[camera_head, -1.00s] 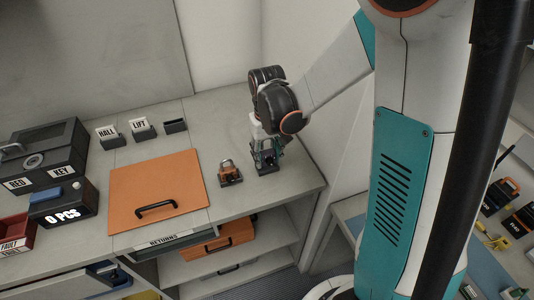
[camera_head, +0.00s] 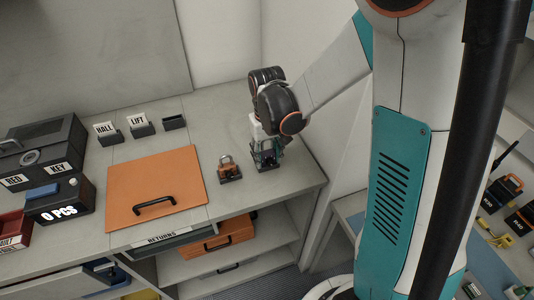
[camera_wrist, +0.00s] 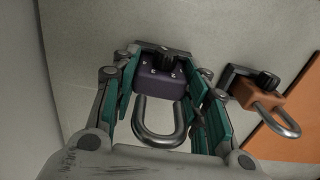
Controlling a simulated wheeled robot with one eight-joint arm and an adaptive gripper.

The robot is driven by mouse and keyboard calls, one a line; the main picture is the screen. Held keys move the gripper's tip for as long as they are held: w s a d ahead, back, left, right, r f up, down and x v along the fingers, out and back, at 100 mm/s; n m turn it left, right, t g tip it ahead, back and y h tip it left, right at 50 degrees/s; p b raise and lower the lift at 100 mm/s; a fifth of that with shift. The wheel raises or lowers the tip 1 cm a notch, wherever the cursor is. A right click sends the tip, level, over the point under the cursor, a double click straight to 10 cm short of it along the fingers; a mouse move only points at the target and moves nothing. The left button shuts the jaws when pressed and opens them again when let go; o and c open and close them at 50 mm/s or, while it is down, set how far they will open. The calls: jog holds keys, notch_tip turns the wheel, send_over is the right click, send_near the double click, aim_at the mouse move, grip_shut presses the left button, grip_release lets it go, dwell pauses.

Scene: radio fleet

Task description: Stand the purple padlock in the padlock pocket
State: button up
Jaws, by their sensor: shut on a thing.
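The purple padlock (camera_wrist: 160,84) is between the teal fingers of my gripper (camera_wrist: 161,95) in the wrist view, its steel shackle pointing toward the camera. My gripper is shut on it. A dark pocket (camera_wrist: 163,47) with a black knob shows just behind the padlock's body. I cannot tell whether the padlock is fully seated in it. In the head view my gripper (camera_head: 267,152) is low over the bench's right end, at the dark pocket, and hides most of the padlock.
An orange padlock (camera_head: 228,166) stands in a similar dark holder close to the left of my gripper; it also shows in the wrist view (camera_wrist: 258,98). An orange panel with a black handle (camera_head: 156,190) lies further left. HALL and LIFT holders (camera_head: 140,130) stand behind. The bench's front edge is near.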

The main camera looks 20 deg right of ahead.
jog(key=shift+f, duration=0.25)
jog(key=o, duration=1.5)
jog(key=shift+o, duration=0.2)
notch_tip(320, 180, up, 12)
jog(key=shift+r, duration=0.1)
jog(key=s+r+t, duration=0.2)
jog(key=s+t, duration=0.1)
jog(key=s, duration=0.4)
jog(key=s+r+t+b, duration=0.1)
jog(key=s+t, duration=0.3)
jog(key=s, duration=0.4)
jog(key=shift+r, duration=0.9)
